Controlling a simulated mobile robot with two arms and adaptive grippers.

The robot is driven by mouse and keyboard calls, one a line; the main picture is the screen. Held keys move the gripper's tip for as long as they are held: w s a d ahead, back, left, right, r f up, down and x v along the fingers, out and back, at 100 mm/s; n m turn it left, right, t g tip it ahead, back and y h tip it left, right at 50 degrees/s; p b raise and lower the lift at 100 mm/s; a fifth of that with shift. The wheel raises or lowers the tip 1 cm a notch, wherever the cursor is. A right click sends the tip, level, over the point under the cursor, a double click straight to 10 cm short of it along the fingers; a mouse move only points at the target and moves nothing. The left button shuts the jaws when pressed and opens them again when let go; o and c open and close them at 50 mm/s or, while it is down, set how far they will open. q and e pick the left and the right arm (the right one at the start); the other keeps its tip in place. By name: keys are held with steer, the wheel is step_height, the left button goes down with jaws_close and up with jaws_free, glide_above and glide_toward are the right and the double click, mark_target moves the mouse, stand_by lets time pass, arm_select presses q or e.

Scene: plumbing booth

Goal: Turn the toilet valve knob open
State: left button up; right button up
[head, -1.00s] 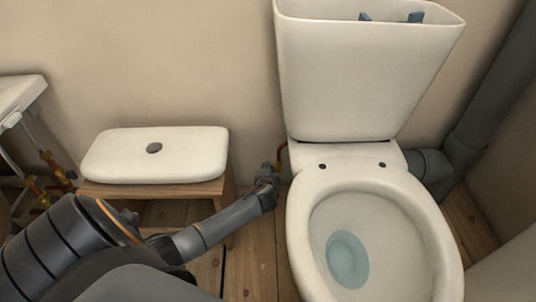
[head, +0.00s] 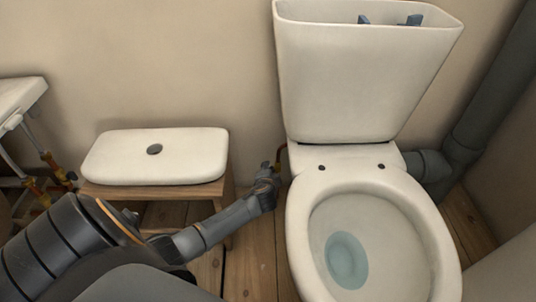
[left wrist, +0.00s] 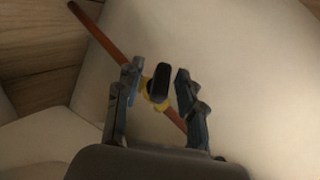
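The valve knob (left wrist: 158,83) is black, on a brass valve body (left wrist: 149,104) set in a copper pipe (left wrist: 97,32), in the left wrist view. My left gripper (left wrist: 156,84) is open, with one finger on each side of the knob. A gap shows between the knob and the right finger; I cannot tell whether the left finger touches it. In the head view my left gripper (head: 268,172) is low beside the toilet (head: 306,198), at the pipe near the wall. The knob is hidden there. My right gripper is out of view.
The tank lid (head: 120,160) lies on a wooden stool (head: 222,196) left of the toilet. The open tank (head: 360,80) stands above the bowl. A sink edge (head: 20,95) is at the far left, and a grey drain pipe (head: 490,95) is at the right.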

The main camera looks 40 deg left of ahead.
arm_select(q)
steer(key=v, duration=1.2)
steer(key=shift+w, duration=0.1)
